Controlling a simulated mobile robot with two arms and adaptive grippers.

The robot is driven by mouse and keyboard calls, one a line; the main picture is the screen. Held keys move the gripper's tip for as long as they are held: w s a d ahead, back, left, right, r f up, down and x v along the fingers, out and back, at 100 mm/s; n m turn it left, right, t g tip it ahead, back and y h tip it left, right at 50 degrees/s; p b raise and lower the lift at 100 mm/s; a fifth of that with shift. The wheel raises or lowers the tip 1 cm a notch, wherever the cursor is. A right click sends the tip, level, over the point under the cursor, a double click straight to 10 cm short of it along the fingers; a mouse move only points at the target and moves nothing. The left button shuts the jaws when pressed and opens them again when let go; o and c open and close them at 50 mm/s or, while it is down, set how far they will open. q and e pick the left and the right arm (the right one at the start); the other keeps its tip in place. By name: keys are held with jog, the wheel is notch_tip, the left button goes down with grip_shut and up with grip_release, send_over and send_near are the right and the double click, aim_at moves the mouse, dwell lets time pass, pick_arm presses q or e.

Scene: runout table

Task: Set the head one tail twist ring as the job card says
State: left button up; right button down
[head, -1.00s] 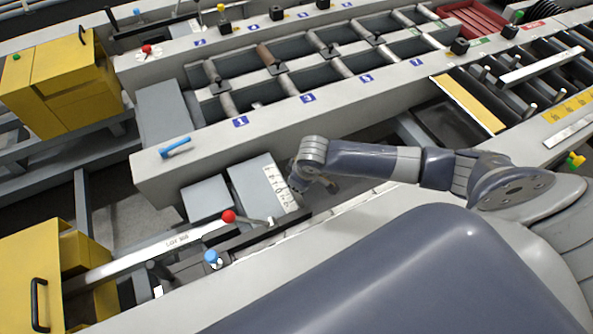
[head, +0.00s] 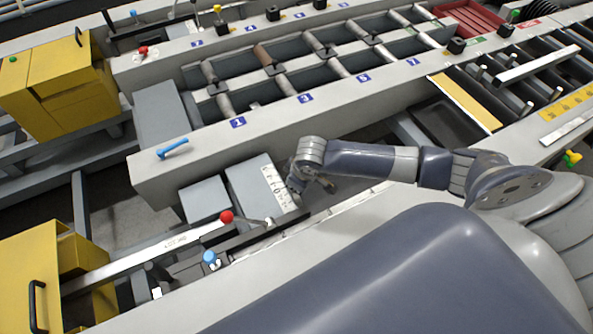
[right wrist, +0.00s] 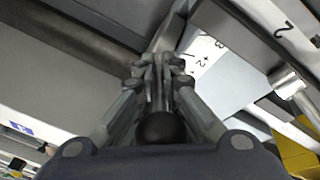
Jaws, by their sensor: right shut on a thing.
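My right gripper (head: 299,187) is at the end of the grey-box unit on the near side of the runout table. In the right wrist view its fingers (right wrist: 160,68) are closed together on a slim lever with a dark round knob (right wrist: 160,128). Beside it lies a white scale strip (right wrist: 203,58) with marks such as +2 and 3. In the head view this scale strip (head: 275,189) runs along the edge of a grey box (head: 246,183). The fingers and the lever are small and partly hidden there. I cannot make out the ring itself or a readable job card. My left gripper is not in view.
A red-knobbed lever (head: 226,217) and a blue-knobbed post (head: 211,258) stand left of the gripper. A blue handle (head: 172,149) is on the table's end. Yellow cabinets (head: 60,85) stand at left, a red tray (head: 470,17) at the far right.

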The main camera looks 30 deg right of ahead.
jog(key=shift+s+f, duration=0.5)
jog(key=shift+s, duration=0.25)
jog(key=c, duration=1.8)
grip_release()
jog(key=shift+o, duration=0.6)
jog(key=shift+s+r, duration=0.1)
jog(key=shift+r, duration=0.05)
jog(key=shift+d, duration=0.25)
jog(key=s+p+v, duration=0.1)
jog(key=p+v, duration=1.1)
jog(key=p, duration=0.1)
jog(key=shift+s, duration=0.25)
